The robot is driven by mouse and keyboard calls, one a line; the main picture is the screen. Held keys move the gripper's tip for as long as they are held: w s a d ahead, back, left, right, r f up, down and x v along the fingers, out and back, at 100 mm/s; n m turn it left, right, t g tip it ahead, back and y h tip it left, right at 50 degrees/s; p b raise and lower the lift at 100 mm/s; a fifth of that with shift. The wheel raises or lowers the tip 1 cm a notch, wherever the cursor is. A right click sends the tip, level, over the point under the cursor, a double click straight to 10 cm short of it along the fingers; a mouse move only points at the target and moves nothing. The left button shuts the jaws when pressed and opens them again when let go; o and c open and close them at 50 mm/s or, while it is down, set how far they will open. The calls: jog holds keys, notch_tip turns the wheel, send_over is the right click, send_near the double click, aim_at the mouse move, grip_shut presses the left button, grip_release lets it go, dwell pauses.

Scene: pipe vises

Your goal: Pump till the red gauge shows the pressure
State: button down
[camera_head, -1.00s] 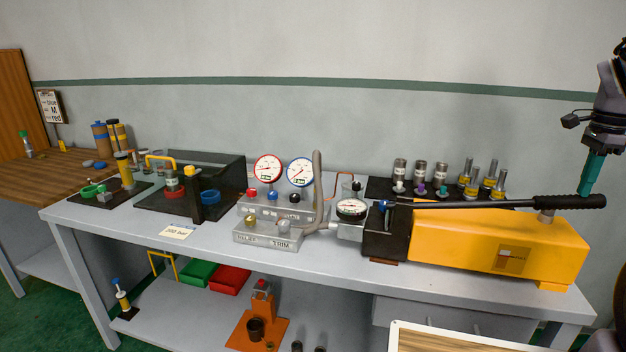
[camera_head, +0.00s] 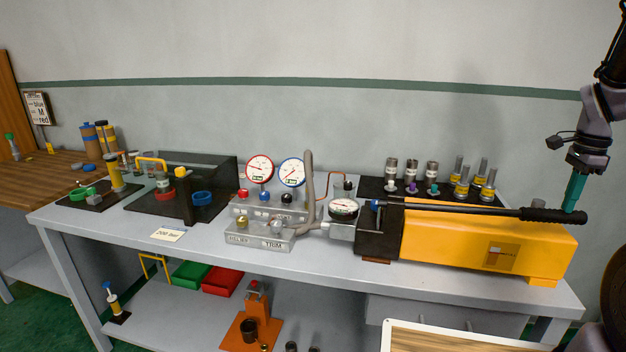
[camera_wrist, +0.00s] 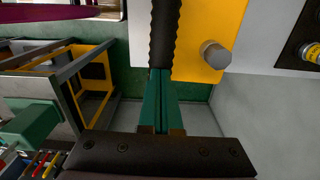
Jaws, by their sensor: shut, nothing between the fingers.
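The red-rimmed gauge (camera_head: 260,168) stands on the valve block, beside a blue-rimmed gauge (camera_head: 292,172). Its needle is too small to read surely. A yellow hand pump (camera_head: 480,243) lies at the bench's right end. Its black lever (camera_head: 460,208) runs low along the pump top, ending in a ribbed grip (camera_head: 552,215). My gripper (camera_head: 570,207) is shut and empty, teal fingertips down at the grip's end, seemingly touching it from above. In the wrist view the closed fingers (camera_wrist: 160,76) meet the dark ribbed grip (camera_wrist: 163,35).
The block has coloured knobs and RELIEF and TRIM labels (camera_head: 258,242). A dial gauge (camera_head: 343,208) sits at the pump's head. Several fittings stand on a black mat (camera_head: 375,187) behind the pump.

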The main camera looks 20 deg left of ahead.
jog(key=shift+s+f, duration=0.1)
jog(key=shift+f, duration=1.1)
jog(key=shift+r, duration=0.35)
jog(key=r, duration=0.6)
jog(key=shift+a+r, duration=0.35)
jog(key=shift+r, duration=0.05)
notch_tip(320, 180, up, 8)
jog(key=a, duration=0.2)
jog(key=shift+f, duration=0.25)
jog(key=shift+f, duration=0.1)
